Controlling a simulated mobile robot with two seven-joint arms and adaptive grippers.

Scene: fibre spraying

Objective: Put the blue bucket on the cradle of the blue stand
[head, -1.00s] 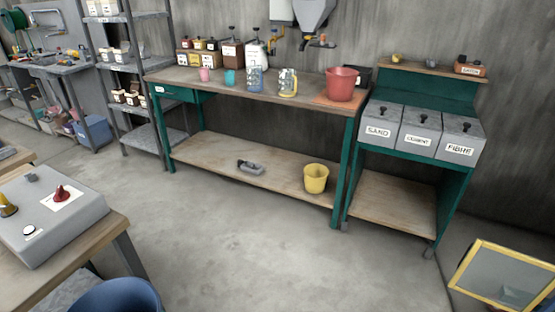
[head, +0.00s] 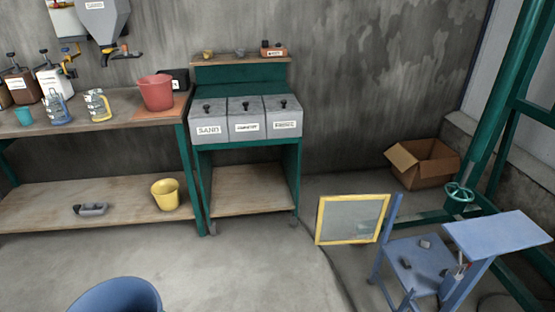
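A blue bucket (head: 115,298) shows at the bottom left edge of the head view, close to me. I see only its rim and part of its inside; what holds or bears it is below the picture. A blue stand (head: 497,238) is at the right, with a flat upper plate and a lower seat-like shelf (head: 408,262) bearing small grey items. I cannot clearly make out which part is the cradle. Neither of my grippers is in view.
A yellow-framed panel (head: 352,220) stands left of the blue stand. A cardboard box (head: 423,165) and a green post (head: 515,80) are behind it. A workbench (head: 95,112) and labelled bins (head: 246,120) line the wall. Floor between bucket and panel is clear.

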